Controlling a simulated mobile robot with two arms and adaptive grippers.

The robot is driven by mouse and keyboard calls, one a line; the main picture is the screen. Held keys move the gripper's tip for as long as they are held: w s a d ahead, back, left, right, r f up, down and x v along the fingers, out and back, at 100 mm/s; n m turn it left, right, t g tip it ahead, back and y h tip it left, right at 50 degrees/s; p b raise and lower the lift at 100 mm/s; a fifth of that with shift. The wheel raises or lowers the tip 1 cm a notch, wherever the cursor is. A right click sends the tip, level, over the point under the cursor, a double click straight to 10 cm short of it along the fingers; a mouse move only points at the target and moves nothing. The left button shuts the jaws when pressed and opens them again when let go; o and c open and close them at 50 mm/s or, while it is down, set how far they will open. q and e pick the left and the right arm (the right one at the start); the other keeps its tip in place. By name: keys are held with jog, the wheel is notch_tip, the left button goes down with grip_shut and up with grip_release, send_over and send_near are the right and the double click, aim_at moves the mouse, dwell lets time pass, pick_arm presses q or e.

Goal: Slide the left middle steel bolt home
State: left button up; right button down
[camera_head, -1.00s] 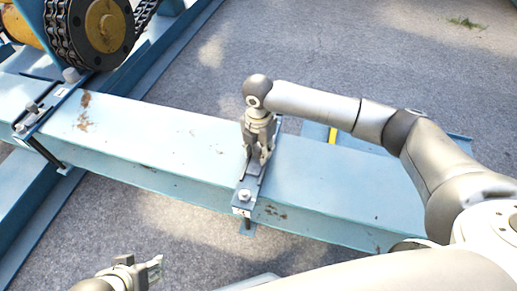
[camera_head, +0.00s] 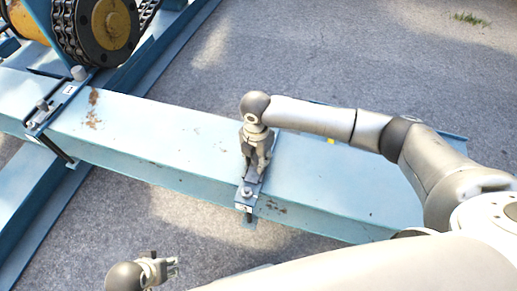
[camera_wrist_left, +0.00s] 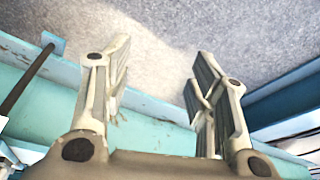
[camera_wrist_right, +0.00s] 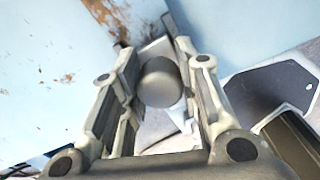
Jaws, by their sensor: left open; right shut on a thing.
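A blue beam (camera_head: 160,130) runs across the head view with two clamps on it. The left clamp (camera_head: 58,105) carries steel bolts, one with its head (camera_head: 42,105) at the near end and one (camera_head: 78,73) at the far end. My right gripper (camera_head: 256,165) is over the right clamp (camera_head: 248,188), shut on a steel bolt (camera_wrist_right: 160,85), whose rounded end shows between the fingers in the right wrist view. Another steel bolt head (camera_head: 246,192) shows just in front. My left gripper (camera_head: 172,268) is open and empty, apart from the beam on its near side.
A reel with a chain (camera_head: 70,35) and yellow hub stands at the upper left. Blue frame rails (camera_head: 45,215) run beneath the beam. A dark rod (camera_wrist_left: 25,85) shows beside the beam in the left wrist view. Grey asphalt (camera_head: 340,50) lies clear behind.

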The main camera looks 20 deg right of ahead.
aim_at(255, 169)
pick_arm(q)
notch_tip(255, 169, down, 7)
jog(key=s+p, duration=0.1)
jog(key=shift+p, duration=0.35)
pick_arm(e)
jog(key=shift+s+a, duration=0.55)
jog(key=shift+s, duration=0.3)
pick_arm(q)
jog(key=shift+f, duration=0.1)
pick_arm(e)
jog(key=shift+f, duration=0.1)
jog(key=c, duration=1.1)
grip_release()
jog(key=shift+c, duration=0.2)
pick_arm(q)
jog(key=shift+s, duration=0.1)
pick_arm(e)
jog(key=shift+o, duration=0.3)
jog(key=shift+r, duration=0.35)
notch_tip(255, 169, up, 12)
jog(key=shift+f, duration=0.25)
